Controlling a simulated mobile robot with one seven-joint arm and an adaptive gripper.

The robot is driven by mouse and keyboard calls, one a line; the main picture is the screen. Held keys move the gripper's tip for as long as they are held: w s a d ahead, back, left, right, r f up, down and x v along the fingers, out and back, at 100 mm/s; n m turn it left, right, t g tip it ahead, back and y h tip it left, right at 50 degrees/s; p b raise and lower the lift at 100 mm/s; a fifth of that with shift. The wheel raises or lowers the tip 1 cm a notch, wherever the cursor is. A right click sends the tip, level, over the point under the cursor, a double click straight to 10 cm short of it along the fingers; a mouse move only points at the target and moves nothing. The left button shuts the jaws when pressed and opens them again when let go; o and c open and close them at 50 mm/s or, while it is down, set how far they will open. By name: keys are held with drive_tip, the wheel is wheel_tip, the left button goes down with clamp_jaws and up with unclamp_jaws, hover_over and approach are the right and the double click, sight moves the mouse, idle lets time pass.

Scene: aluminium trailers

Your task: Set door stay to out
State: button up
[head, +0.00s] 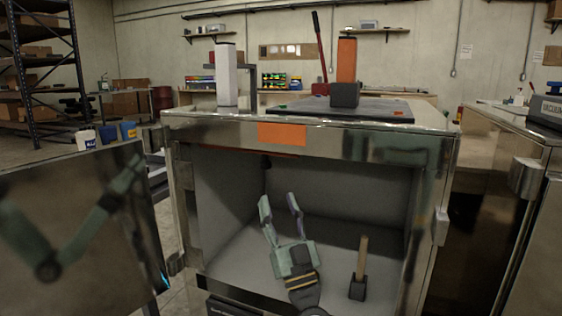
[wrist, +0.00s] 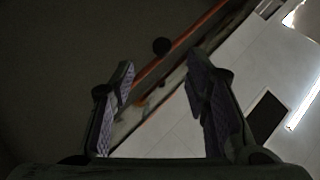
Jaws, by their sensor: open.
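The aluminium trailer box (head: 210,128) stands open in front of me. A thin reddish-orange bar (head: 245,150), which looks like the door stay, runs under the top edge of the opening at the left. My gripper (head: 279,199) is open and empty, pointing up inside the opening, below the bar. In the wrist view my gripper's fingers (wrist: 160,80) are apart, with the bar passing behind the gap; contact is not visible. The stay's exact position is hard to tell.
The open door (head: 75,225) at the left mirrors my arm. A wooden-handled tool with a dark head (head: 358,287) stands on the box floor to the right of my gripper. A dark plate (head: 385,110) lies on top. The upper interior right of my gripper looks clear.

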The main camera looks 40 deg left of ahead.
sight(267, 168)
drive_tip(key=p+x, duration=0.1)
drive_tip(key=x, duration=0.2)
drive_tip(key=p+x, duration=0.2)
drive_tip(key=x, duration=0.1)
drive_tip(key=p+x, duration=0.1)
drive_tip(key=x, duration=0.2)
drive_tip(key=shift+s+a+r+p, duration=0.15)
drive_tip(key=shift+r+p, duration=0.2)
drive_tip(key=shift+r, duration=0.1)
drive_tip(key=shift+w+a+r, duration=0.25)
drive_tip(key=shift+a, duration=0.1)
drive_tip(key=shift+c, duration=0.5)
drive_tip(key=shift+d, duration=0.1)
clamp_jaws()
drive_tip(key=shift+w, duration=0.1)
